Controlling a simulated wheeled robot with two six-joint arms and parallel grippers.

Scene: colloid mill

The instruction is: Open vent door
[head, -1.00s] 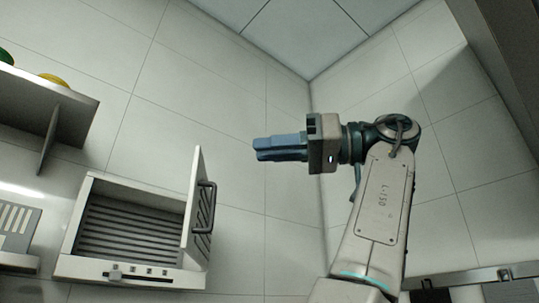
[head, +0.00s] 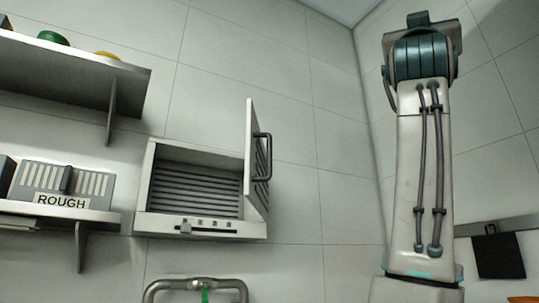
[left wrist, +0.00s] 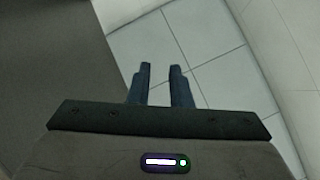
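The vent (head: 190,222) is a white wall box with dark slats inside, in the middle of the head view. Its vent door (head: 251,160) stands swung wide open at the box's right side, with a dark bar handle (head: 268,157) on its outer face. My right arm stands upright to the right, well apart from the door. Its gripper body (head: 455,38) shows only partly behind the wrist, and the fingers are hidden. My left gripper (left wrist: 161,68) shows in the left wrist view, two blue fingers apart with nothing between them.
A shelf (head: 60,75) with a green and a yellow item is at upper left. Below it, a grey unit labelled ROUGH (head: 62,187) sits on a lower ledge. A pipe handle (head: 195,284) is below the vent. A dark cloth (head: 497,252) hangs at right. The wall between door and arm is clear.

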